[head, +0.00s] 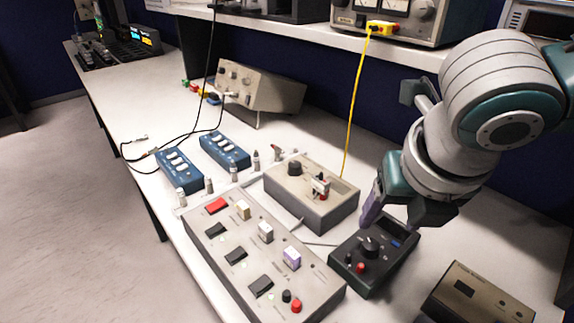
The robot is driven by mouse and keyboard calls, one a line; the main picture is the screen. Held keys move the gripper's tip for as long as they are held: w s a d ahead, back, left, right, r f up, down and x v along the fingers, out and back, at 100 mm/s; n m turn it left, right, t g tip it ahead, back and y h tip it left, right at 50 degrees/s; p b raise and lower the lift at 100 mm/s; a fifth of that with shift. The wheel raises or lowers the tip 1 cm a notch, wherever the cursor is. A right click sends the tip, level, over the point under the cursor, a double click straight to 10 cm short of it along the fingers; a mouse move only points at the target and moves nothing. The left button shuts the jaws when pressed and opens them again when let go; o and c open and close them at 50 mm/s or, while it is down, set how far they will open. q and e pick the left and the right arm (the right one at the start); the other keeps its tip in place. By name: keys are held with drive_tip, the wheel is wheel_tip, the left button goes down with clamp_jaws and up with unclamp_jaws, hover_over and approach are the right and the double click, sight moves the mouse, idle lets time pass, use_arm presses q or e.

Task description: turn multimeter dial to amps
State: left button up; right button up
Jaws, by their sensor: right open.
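The multimeter (392,262) is a dark box lying on the white bench at the lower right, with a small display at its far end. Its round black dial (369,247) is near the middle of its face, with red and black jacks closer to me. The dial's exact pointing is too small to read. My right gripper (392,214) points down over the far part of the multimeter, close to the dial. It is open and empty, with one purple fingertip showing at its left. Whether a finger touches the multimeter I cannot tell. My left gripper is out of view.
A grey switch panel (213,240) lies left of the multimeter, and a beige box (335,210) with a black knob sits behind it. A brown-grey box (452,311) is at the lower right. A yellow cable (355,100) hangs from the shelf.

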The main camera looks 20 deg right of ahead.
sight(371, 244)
drive_tip(key=b+x, duration=0.2)
drive_tip(key=x, duration=0.7)
drive_tip(key=shift+a+f, duration=0.15)
drive_tip(key=shift+f, duration=0.2)
clamp_jaws()
